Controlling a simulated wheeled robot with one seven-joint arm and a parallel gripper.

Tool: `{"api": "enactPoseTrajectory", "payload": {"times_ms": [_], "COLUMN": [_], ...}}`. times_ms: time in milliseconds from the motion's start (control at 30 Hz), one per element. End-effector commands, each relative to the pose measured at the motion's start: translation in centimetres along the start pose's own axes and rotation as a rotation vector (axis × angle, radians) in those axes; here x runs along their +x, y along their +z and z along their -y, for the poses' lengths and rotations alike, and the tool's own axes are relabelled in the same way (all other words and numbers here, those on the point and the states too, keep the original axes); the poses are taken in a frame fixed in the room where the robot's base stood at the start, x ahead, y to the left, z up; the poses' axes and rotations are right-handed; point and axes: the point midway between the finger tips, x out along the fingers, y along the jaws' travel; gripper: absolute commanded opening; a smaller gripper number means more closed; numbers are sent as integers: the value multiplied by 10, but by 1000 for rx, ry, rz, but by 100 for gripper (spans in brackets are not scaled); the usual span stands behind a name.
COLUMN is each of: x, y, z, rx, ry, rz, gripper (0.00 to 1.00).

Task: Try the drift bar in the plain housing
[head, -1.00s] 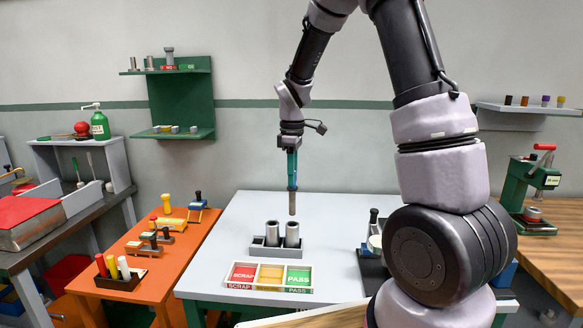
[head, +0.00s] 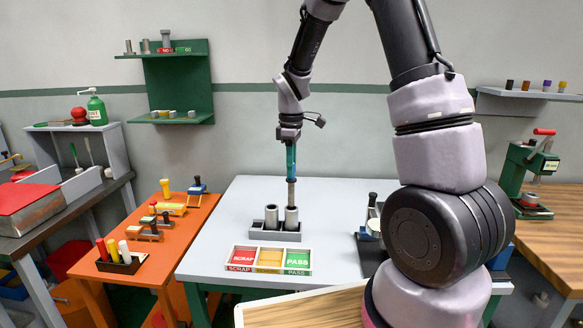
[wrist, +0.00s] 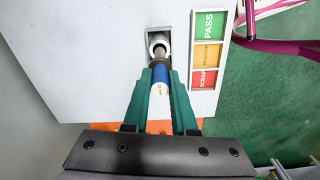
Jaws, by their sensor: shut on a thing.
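My gripper (head: 291,176) has teal fingers and is shut on the drift bar (head: 291,193), a grey metal rod that points straight down. In the wrist view the drift bar (wrist: 161,82) shows a blue and white band between the fingers. Two grey tubular housings stand upright side by side in a grey holder (head: 265,236): a left housing (head: 271,219) and a right housing (head: 292,220). The bar's lower end is at the mouth of the right housing; I cannot tell whether it is inside. I cannot tell which housing is the plain one.
A tray (head: 268,270) with red SCRAP, yellow and green PASS sections lies in front of the holder on the grey table (head: 225,222). A dark fixture (head: 371,232) stands at right. An orange table (head: 190,225) with tools is at left. The table behind the holder is clear.

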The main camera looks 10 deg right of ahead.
Motion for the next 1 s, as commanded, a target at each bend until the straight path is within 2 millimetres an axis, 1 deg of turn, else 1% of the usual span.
{"api": "enactPoseTrajectory", "payload": {"times_ms": [467, 1000], "x": [0, 6], "y": [1, 1], "z": [-1, 0], "rx": [1, 1], "ry": [1, 0], "rz": [0, 0], "gripper": [0, 0]}}
